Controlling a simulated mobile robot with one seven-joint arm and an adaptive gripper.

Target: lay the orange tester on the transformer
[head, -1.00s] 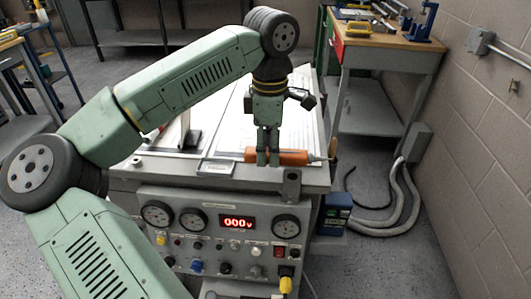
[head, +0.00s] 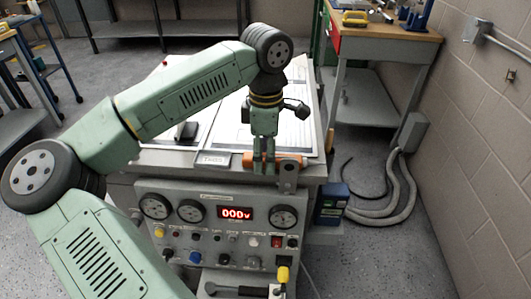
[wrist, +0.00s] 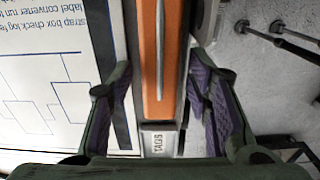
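The orange tester (head: 289,160) is a long bar held level over the front of the grey cabinet's top (head: 190,160). In the wrist view the tester (wrist: 150,70) runs up between my two purple-padded fingers. A gap under the tester cannot be made out. The gauge panel (head: 220,235) on the cabinet front shows a red 000V. This cabinet may be the transformer; no label on it is readable enough to confirm that.
A small TAGS plate (head: 212,159) lies left of the tester; diagram sheets (wrist: 60,80) lie behind it. A grey bracket (head: 288,178) stands at the front edge. A blue box (head: 330,203) and hoses (head: 385,205) are at right. A wooden-topped bench (head: 380,25) stands behind.

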